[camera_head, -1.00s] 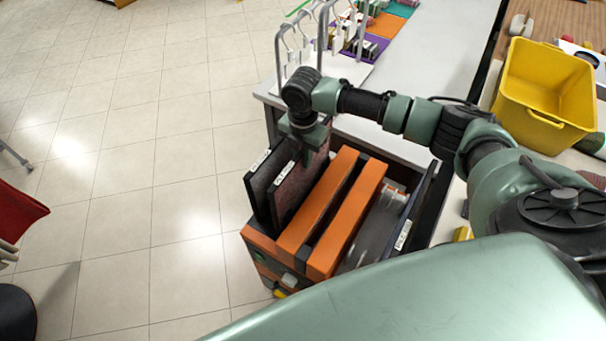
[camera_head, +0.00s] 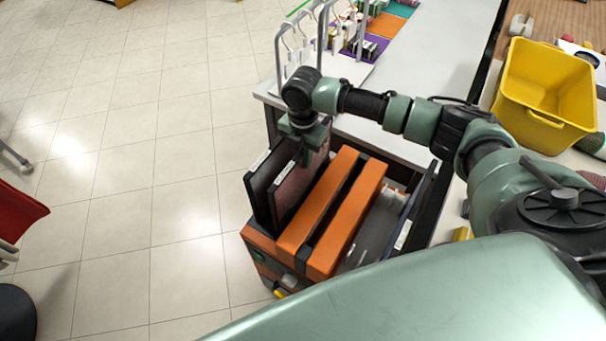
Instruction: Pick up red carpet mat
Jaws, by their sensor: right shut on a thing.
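The red carpet mat (camera_head: 296,186) is a thin, upright, dark reddish panel with a pale label on its top edge. It stands in the orange and black bin (camera_head: 263,243), between a black panel (camera_head: 262,196) on its left and orange panels on its right. My right gripper (camera_head: 305,151) points down and is shut on the mat's upper edge. The arm hides part of the fingertips, and the mat's lower part is hidden in the bin. My left gripper is not in view.
Two orange slabs (camera_head: 347,220) fill the bin's middle. A white counter (camera_head: 420,62) with a metal hanger rack (camera_head: 322,38) stands just behind the bin. A yellow tub (camera_head: 532,118) sits at the right.

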